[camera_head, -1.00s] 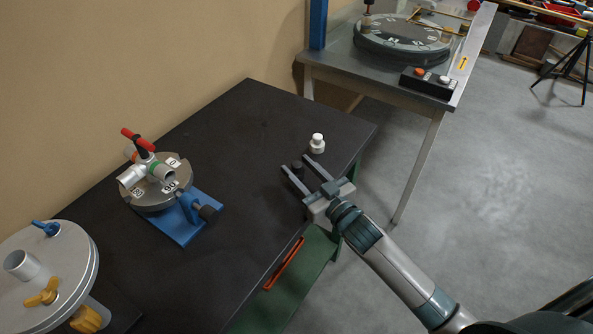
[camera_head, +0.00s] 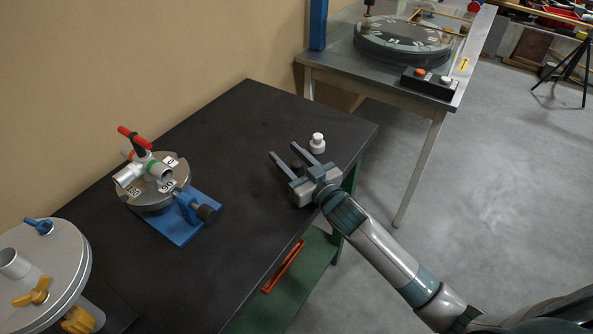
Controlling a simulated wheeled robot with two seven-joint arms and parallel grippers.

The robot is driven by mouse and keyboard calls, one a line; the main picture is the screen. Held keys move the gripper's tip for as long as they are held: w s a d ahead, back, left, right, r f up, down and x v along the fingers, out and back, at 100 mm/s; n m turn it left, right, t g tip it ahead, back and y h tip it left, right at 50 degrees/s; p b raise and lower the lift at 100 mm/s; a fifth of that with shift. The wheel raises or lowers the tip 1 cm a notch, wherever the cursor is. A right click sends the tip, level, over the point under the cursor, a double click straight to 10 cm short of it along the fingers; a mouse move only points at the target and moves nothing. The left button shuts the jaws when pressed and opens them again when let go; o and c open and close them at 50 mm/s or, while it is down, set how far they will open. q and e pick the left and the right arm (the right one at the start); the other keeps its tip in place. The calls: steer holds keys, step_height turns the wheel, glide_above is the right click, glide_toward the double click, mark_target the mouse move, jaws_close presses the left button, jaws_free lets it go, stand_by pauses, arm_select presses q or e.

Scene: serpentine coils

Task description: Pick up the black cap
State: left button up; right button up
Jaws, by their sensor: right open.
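The black cap (camera_head: 296,163) is a small dark piece on the black table, hard to make out against the surface. My right gripper (camera_head: 288,152) is open over the right part of the table. Its two fingers point away toward the back. The cap shows in the gap between the fingers, partly hidden. I cannot tell whether either finger touches it. My left gripper is not in view.
A small white bottle-like piece (camera_head: 317,146) stands just right of the right fingertip. A dial with a silver pipe tee (camera_head: 148,175) on a blue base (camera_head: 180,228) stands left. A silver drum (camera_head: 60,262) is at lower left. The table's middle is clear.

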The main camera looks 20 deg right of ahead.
jaws_close()
steer(key=shift+r, duration=0.2)
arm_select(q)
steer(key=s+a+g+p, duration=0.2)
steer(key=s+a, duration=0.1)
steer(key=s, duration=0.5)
arm_select(e)
steer(key=shift+r, duration=0.9)
step_height(320, 180, up, 2)
steer(key=p, duration=0.2)
steer(key=shift+r+p, duration=0.2)
steer(key=shift+p, duration=0.2)
arm_select(q)
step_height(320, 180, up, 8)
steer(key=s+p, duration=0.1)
steer(key=p, duration=0.4)
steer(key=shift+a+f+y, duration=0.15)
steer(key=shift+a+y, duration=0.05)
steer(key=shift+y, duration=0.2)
arm_select(e)
steer(key=w+d+r, duration=0.1)
steer(key=d+r, duration=0.5)
steer(key=d, duration=0.5)
steer(key=shift+w+d+r, duration=0.2)
steer(key=shift+w+d, duration=0.1)
